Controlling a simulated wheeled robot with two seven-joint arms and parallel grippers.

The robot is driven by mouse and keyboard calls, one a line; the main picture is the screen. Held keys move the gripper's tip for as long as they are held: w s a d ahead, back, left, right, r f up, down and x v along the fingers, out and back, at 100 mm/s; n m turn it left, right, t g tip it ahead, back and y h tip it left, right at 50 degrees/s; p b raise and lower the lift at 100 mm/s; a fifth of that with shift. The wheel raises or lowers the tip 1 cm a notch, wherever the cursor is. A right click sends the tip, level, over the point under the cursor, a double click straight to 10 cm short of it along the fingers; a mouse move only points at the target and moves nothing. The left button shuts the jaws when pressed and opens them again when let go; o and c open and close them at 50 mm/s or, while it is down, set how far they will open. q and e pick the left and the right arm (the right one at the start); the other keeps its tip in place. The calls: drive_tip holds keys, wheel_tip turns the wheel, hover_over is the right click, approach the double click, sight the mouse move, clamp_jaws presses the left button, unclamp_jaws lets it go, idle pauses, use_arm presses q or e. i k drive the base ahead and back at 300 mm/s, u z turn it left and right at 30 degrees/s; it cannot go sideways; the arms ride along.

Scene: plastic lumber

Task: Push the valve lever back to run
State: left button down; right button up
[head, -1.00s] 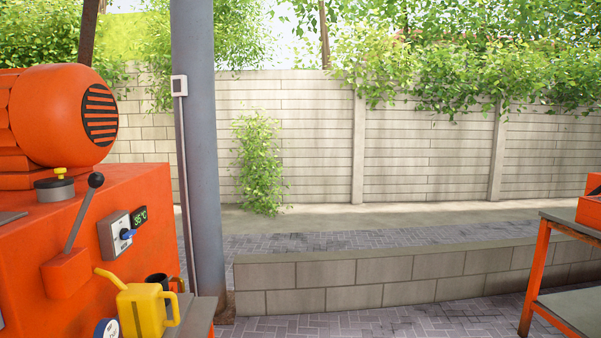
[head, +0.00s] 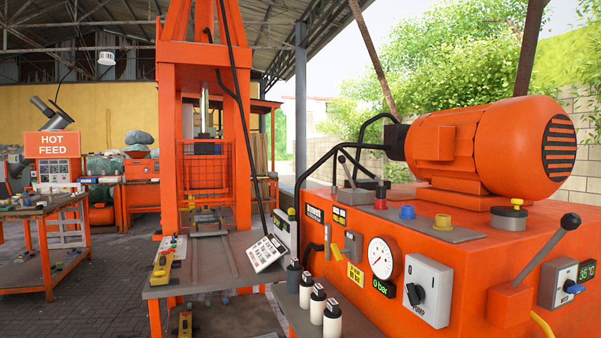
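A lever (head: 545,250) with a black ball knob rises from an orange box (head: 508,305) at the right of the orange power unit (head: 470,270). It leans up and to the right. A second, thinner lever (head: 350,167) with a dark knob stands on a grey block at the unit's far left end, leaning up and left. I see no readable "run" mark, so I cannot tell which one is the valve lever. Neither of my grippers is in view.
A gauge (head: 383,258) reading near zero, a "0 bar" display (head: 384,288) and a pump switch (head: 427,290) are on the unit's front. White bottles (head: 332,320) stand below. An orange press (head: 203,130) with a mesh guard stands left. Paved floor (head: 110,270) is open at left.

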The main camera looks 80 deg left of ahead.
sight(341, 159)
drive_tip(key=u, duration=2.1)
